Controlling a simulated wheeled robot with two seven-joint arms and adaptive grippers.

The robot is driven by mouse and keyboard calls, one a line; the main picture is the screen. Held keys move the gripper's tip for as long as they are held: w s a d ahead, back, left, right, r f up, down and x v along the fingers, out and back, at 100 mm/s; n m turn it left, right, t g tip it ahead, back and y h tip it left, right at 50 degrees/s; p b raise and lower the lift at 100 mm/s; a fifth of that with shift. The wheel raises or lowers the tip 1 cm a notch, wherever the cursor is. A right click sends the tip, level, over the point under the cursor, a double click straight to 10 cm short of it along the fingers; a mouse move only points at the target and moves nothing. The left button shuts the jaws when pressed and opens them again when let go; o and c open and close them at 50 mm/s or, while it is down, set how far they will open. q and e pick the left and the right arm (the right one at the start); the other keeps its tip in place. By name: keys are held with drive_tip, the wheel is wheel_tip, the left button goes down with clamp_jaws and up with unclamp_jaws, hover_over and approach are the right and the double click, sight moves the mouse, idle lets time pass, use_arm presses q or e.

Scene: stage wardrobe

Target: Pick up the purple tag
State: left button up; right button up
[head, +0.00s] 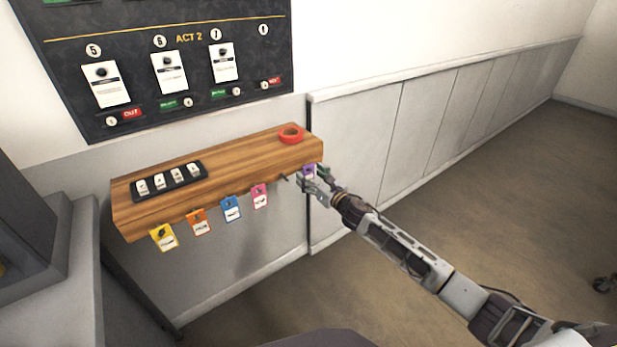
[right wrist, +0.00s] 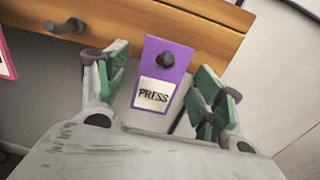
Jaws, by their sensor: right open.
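The purple tag (right wrist: 181,55) hangs from a dark peg on the front edge of the wooden shelf. It bears a white label reading "PRESS". In the head view the purple tag (head: 308,171) is at the shelf's right end, partly hidden by my right gripper (head: 318,180). In the right wrist view my right gripper (right wrist: 160,88) is open, its green-padded fingers on either side of the tag. My left gripper is not in view.
The wooden shelf (head: 232,165) carries a red tape roll (head: 291,134) and a black tray (head: 136,193) with white pieces. Yellow (head: 163,237), orange (head: 199,222), blue (head: 231,208) and pink (head: 260,196) tags hang along its front. A bare peg (right wrist: 64,27) is left of the purple tag.

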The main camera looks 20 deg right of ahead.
drive_tip(key=shift+w, duration=0.15)
idle(0.4)
drive_tip(key=c, duration=0.8)
